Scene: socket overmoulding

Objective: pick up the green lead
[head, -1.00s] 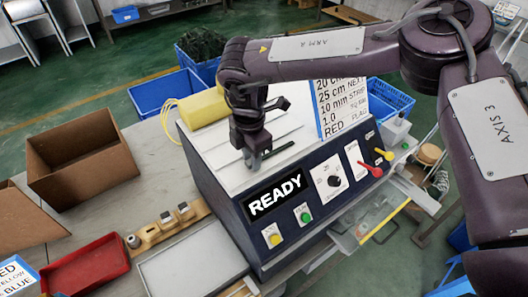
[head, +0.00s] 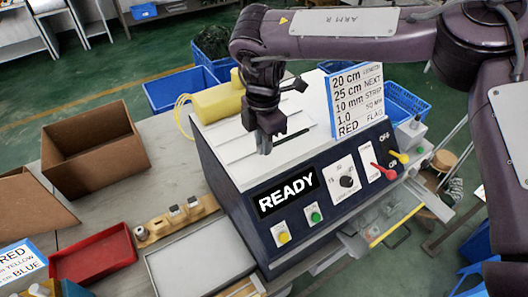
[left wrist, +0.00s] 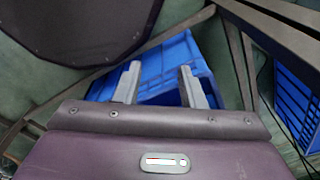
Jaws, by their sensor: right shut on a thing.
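My right gripper (head: 264,143) is above the top of the machine (head: 230,150), with its fingers pointing down. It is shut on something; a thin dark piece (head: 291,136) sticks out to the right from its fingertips. I cannot tell the colour of that piece or whether it is the green lead. I cannot make out a green lead anywhere else. My left gripper (left wrist: 160,85) is open and empty in the left wrist view, with its two grey fingers apart over a blue crate (left wrist: 175,62).
The machine's panel shows READY, with yellow and green buttons and red and yellow levers. A sign (head: 355,100) stands on it. A yellow cylinder (head: 217,103) lies behind. An open brown box (head: 95,150), red tray (head: 92,255) and grey tray (head: 200,262) are at left.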

